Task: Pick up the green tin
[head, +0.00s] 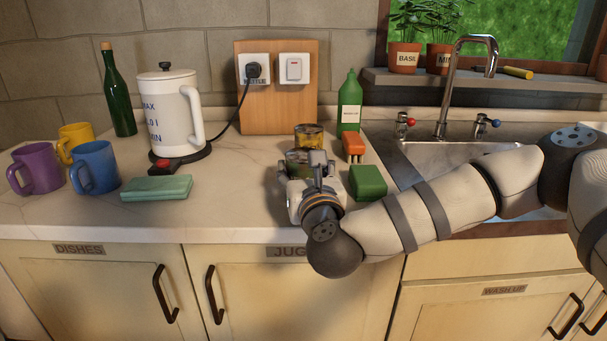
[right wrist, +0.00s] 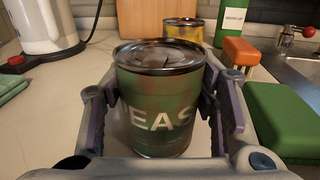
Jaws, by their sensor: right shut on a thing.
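The green tin (right wrist: 160,100), lettered "EAS" where it shows, stands upright between the fingers of my right gripper (right wrist: 163,108) in the right wrist view. The fingers are shut on its two sides. In the head view the tin (head: 297,158) is mostly hidden behind my right gripper (head: 308,168), over the worktop near its front. I cannot tell whether its base touches the worktop. My left gripper is not in view.
A yellow tin (head: 308,135) stands just behind. A red-orange brush (head: 353,144), green block (head: 368,182) and green bottle (head: 350,103) are to the right, before the sink (head: 440,155). Left are the kettle (head: 172,115), teal cloth (head: 157,188) and mugs (head: 95,167).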

